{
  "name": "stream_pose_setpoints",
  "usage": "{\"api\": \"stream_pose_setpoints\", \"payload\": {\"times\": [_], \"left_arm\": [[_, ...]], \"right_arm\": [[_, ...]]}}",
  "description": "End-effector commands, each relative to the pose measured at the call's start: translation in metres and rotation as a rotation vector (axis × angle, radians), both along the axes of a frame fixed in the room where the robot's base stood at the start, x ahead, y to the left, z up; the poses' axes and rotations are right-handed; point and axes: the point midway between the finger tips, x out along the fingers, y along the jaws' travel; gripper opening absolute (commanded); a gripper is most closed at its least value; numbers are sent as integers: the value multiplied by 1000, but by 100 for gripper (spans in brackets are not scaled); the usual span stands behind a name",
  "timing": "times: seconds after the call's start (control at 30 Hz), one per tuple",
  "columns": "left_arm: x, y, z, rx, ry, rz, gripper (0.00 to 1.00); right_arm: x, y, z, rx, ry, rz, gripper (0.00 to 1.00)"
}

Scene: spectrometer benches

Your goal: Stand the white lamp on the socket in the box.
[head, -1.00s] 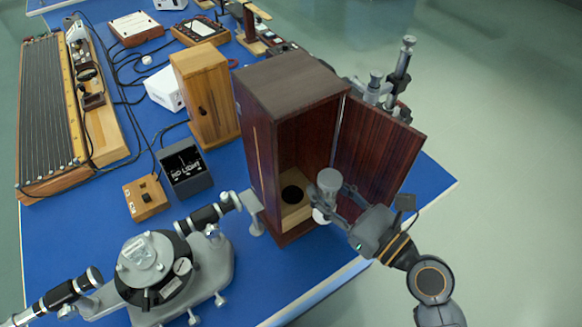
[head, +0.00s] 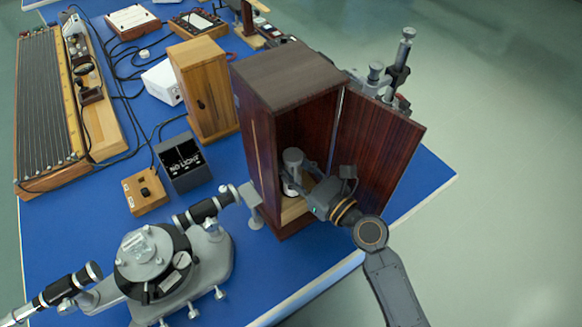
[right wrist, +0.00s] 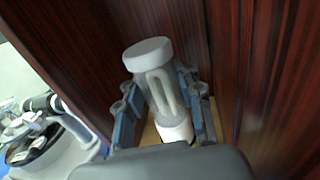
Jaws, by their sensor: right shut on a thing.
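The lamp (head: 292,160), grey-capped with a clear tube and white base, is upright or nearly so inside the tall dark wooden box (head: 290,75). My right gripper (head: 300,180) reaches through the box's open front and is shut on the lamp. In the right wrist view the lamp (right wrist: 157,86) stands between the two fingers, its white base (right wrist: 177,130) low near the pale wood. The pale wooden block (head: 293,211) at the box's bottom shows in part. Its dark round socket is hidden behind the lamp and gripper, so I cannot tell whether the base touches it. My left gripper is out of view.
The box's open door (head: 375,145) stands just right of my right arm. A spectrometer (head: 155,265) stands front left on the blue table (head: 70,235), its telescope end near the box.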

Motion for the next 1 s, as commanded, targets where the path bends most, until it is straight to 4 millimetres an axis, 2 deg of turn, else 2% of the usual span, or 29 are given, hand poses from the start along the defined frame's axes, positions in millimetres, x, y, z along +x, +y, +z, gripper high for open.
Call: {"api": "stream_pose_setpoints", "payload": {"times": [0.4, 0.43, 0.47, 0.83, 1.0], "left_arm": [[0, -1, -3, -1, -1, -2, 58], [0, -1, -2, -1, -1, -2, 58], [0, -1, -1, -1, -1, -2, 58], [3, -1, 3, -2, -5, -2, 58], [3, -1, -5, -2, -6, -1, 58]], "right_arm": [[2, 1, -5, 2, -2, 0, 0], [2, 1, -4, 1, -2, 0, 39], [2, 1, -4, 0, -1, 0, 44], [2, 1, 1, 1, -2, 0, 44], [-16, -16, -5, -2, 1, -1, 44]]}}
